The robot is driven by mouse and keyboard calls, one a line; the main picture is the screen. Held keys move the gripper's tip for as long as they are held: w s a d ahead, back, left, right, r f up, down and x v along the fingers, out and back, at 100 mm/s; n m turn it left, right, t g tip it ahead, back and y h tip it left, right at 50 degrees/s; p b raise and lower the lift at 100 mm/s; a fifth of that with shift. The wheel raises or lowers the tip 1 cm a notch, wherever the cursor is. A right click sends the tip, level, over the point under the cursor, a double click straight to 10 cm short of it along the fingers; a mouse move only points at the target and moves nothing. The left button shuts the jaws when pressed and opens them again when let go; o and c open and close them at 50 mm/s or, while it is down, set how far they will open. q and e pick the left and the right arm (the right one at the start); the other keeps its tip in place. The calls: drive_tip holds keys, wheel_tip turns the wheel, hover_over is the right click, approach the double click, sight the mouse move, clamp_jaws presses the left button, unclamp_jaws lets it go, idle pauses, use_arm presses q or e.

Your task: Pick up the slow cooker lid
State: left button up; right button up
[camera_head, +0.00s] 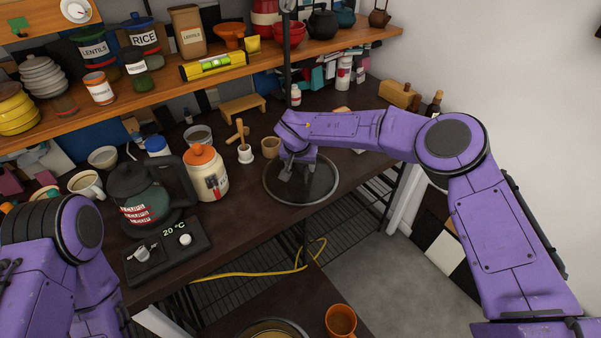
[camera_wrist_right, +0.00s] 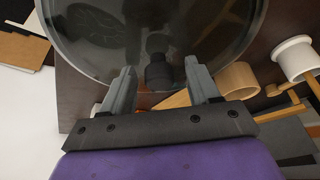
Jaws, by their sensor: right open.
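The slow cooker lid (camera_head: 315,190) is a round glass disc with a dark rim, lying on the dark worktop near its right front edge. In the right wrist view, the lid (camera_wrist_right: 95,55) fills the top, and its black knob (camera_wrist_right: 157,72) stands near the middle. My right gripper (camera_head: 287,175) reaches down over the lid. Its two grey fingers (camera_wrist_right: 162,78) are open, with the knob between or just beyond their tips; contact cannot be told. My left arm is at the lower left, and its gripper is not visible.
A kettle (camera_head: 140,195) on a black scale and a jar with an orange top (camera_head: 207,175) stand left of the lid. A small wooden cup (camera_head: 271,147) and a white holder (camera_head: 245,154) sit just behind it. A crowded shelf (camera_head: 240,65) runs above.

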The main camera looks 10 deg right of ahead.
clamp_jaws()
drive_tip(key=shift+r, duration=0.15)
